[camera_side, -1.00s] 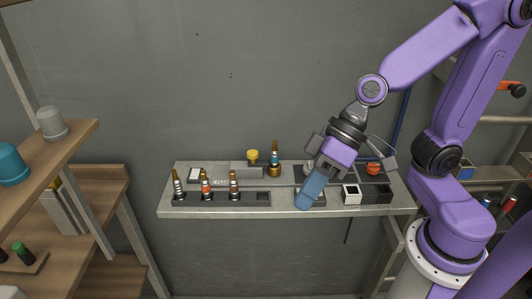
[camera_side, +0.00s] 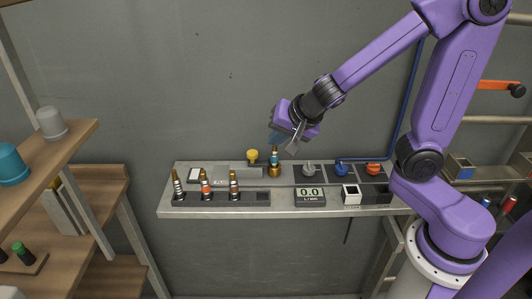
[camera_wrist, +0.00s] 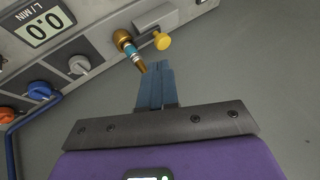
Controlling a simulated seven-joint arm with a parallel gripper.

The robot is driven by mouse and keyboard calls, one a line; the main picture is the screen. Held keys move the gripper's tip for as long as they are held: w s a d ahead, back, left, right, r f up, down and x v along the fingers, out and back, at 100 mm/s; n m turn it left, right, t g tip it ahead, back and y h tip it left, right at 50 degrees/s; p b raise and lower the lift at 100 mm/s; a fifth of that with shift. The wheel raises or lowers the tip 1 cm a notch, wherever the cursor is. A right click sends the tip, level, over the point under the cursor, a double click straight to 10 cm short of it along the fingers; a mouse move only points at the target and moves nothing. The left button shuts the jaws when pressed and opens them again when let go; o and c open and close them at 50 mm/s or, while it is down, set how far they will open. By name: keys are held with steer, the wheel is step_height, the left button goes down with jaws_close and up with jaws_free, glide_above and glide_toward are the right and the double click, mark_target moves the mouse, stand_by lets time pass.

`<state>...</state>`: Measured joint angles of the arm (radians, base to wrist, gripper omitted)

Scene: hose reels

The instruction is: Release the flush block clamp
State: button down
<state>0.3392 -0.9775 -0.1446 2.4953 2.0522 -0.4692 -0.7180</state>
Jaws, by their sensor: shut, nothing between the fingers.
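The flush block (camera_side: 246,171) is a grey block at the back of the bench, with a yellow knob (camera_side: 252,155) beside it that looks like its clamp. In the wrist view the block (camera_wrist: 158,16) and the yellow knob (camera_wrist: 162,41) show beyond my fingertips. A brass nozzle with a blue band (camera_side: 274,160) stands upright just right of the knob; it also shows in the wrist view (camera_wrist: 129,48). My gripper (camera_side: 274,137) is shut and empty, its blue fingers above the nozzle. In the wrist view the fingertips (camera_wrist: 160,66) are together, apart from the knob.
Three nozzles (camera_side: 206,185) stand in a dark rack at the front left. A flow display (camera_side: 310,192) reads 0.0. Grey (camera_side: 309,169), blue (camera_side: 342,168) and orange (camera_side: 373,169) valve knobs sit at the back right. A white cube (camera_side: 351,194) stands at the front.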

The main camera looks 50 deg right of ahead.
mark_target(249, 156)
steer(key=shift+s+d+f+m+h, duration=0.2)
steer(key=shift+d+f+m+h, duration=0.15)
steer(key=shift+d, duration=0.25)
steer(key=shift+x, duration=4.9)
steer(key=shift+s+f, duration=0.1)
steer(key=shift+f, duration=0.05)
steer(key=shift+a, duration=0.1)
steer(key=shift+w+a, duration=1.25)
